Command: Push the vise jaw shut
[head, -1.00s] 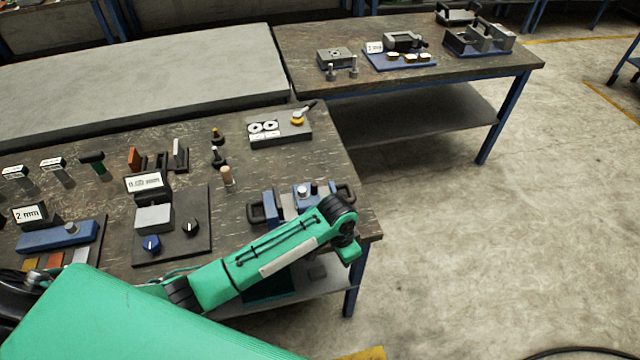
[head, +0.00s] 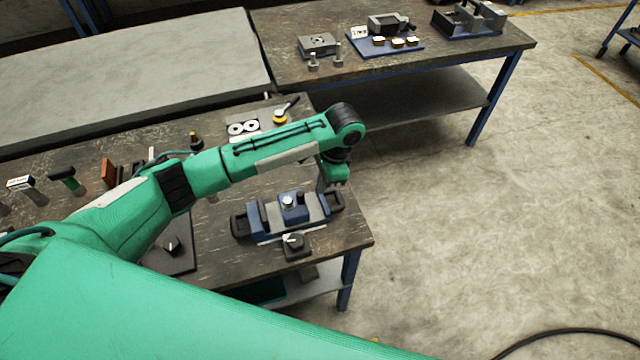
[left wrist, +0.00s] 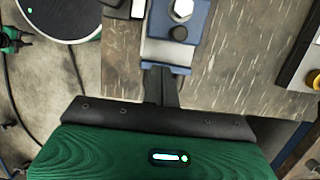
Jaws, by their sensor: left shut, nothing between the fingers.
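The blue vise (head: 268,222) lies near the right front corner of the bench, with a dark handle at each end. A blue block with a silver bolt (head: 291,205) stands on it, with a gap to the upright blue jaw at its left. My left gripper (head: 332,184) points down at the vise's right end; its fingertips are partly hidden by the wrist. My right gripper is out of view.
A dark knob block (head: 297,246) sits just in front of the vise. A plate with white rings (head: 243,128) lies behind my left arm. The bench edge is close on the right, with open floor beyond. A second bench (head: 440,65) stands behind.

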